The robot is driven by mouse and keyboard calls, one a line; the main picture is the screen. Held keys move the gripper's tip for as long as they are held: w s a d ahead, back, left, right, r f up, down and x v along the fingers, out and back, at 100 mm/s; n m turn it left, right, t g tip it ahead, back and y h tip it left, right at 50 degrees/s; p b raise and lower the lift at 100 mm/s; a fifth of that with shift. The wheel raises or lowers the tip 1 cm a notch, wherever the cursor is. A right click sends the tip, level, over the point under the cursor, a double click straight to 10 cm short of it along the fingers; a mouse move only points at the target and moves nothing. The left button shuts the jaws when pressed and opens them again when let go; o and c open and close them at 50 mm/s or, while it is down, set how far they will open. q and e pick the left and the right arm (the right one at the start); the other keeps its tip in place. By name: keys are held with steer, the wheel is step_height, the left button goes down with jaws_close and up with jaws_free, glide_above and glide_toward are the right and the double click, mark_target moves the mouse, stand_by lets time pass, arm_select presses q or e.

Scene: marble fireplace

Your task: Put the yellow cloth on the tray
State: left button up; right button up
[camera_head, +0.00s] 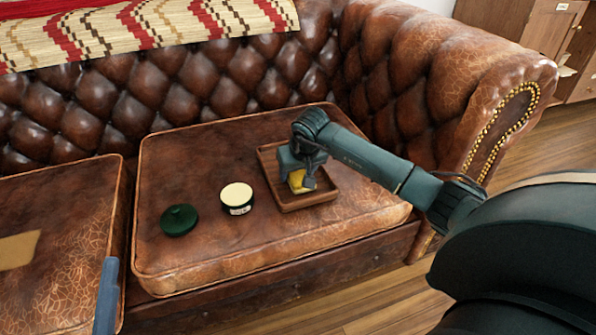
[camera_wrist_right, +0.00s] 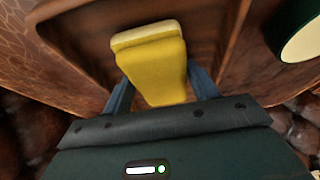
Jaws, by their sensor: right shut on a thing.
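The yellow cloth (camera_head: 297,181) is a small folded block. My right gripper (camera_head: 304,176) points down and is shut on it, with a finger on either side of the yellow cloth (camera_wrist_right: 155,68) in the right wrist view. The square brown wooden tray (camera_head: 318,198) lies on the right seat cushion, under the gripper. The cloth is within the tray's outline; I cannot tell if it touches the tray floor. A blue-grey bar at the lower left, apparently a finger of my left gripper (camera_head: 106,297), shows only in part.
A white-topped dark jar (camera_head: 237,197) stands left of the tray, and a dark green lid (camera_head: 179,220) lies farther left. A flat tan patch (camera_head: 17,250) is on the left cushion. The sofa's backrest and right armrest (camera_head: 470,75) rise around the tray.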

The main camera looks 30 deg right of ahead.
steer(key=shift+f, duration=0.15)
steer(key=o, duration=0.9)
steer(key=shift+s+f, duration=0.1)
steer(key=shift+f, duration=0.05)
